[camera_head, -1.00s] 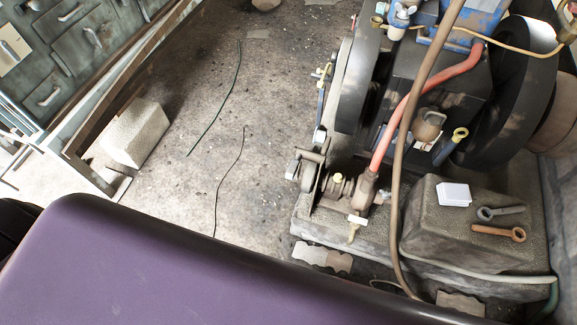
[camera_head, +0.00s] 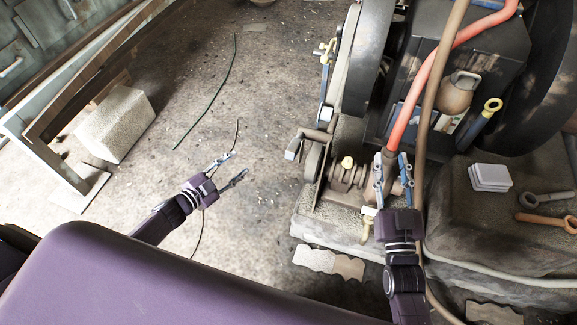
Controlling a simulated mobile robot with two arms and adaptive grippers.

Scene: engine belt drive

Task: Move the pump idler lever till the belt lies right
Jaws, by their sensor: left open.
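The pump (camera_head: 347,174) sits at the engine's front left corner, with a small pulley wheel (camera_head: 313,161) on its left side. A blue-handled lever with brass ends (camera_head: 325,80) stands beside the large flywheel (camera_head: 363,65); I cannot tell for sure whether it is the idler lever. A pale belt-like strip (camera_head: 341,65) runs along the flywheel's left edge; how it lies is unclear. My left gripper (camera_head: 240,163) is open and empty, left of the pump and apart from it. My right gripper (camera_head: 391,158) has its fingers apart over the pump's right end and hides part of it; contact is unclear.
A red hose (camera_head: 433,75) and a brown hose (camera_head: 429,110) run down near my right gripper. A concrete block (camera_head: 115,125) stands at left. The floor between is mostly clear.

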